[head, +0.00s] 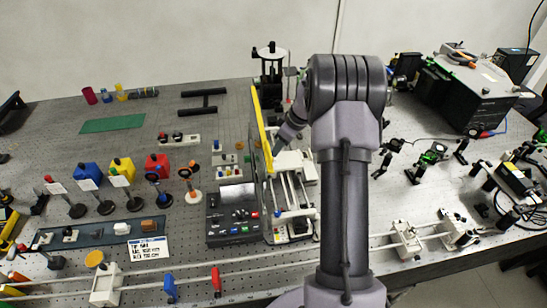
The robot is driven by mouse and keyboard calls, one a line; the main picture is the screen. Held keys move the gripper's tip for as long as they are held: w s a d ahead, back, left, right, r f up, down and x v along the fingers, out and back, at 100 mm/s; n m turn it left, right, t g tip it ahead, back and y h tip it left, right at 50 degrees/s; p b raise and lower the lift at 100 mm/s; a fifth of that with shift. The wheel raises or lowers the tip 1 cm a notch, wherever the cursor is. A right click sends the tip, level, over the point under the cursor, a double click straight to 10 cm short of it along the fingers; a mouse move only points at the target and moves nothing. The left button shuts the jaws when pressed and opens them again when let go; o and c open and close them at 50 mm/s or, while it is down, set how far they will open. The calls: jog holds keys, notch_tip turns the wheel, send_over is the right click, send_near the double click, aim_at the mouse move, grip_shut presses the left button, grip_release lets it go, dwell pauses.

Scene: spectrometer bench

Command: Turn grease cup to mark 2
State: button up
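My arm reaches up through the middle of the head view and bends down to the left, behind the upper joint. Its far end goes down at the frame with white rails (292,200), close to an upright yellow-edged panel (262,128). My gripper's fingers cannot be made out there, so I cannot tell whether they are open or touching anything. I cannot pick out the grease cup or its marks with certainty; they are too small or hidden by my arm and the panel.
A black control box (232,214) stands left of the railed frame. Red, yellow and blue blocks (122,168) and several post-mounted parts stand to the left. A black instrument (470,90) fills the back right. A long rail (205,266) crosses the front. A green mat (112,124) lies back left.

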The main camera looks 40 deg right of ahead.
aim_at(274, 163)
jog(key=x, duration=0.6)
jog(key=shift+w+a+f+b, duration=0.1)
jog(key=shift+f+b, duration=0.1)
jog(key=shift+b, duration=0.1)
grip_shut()
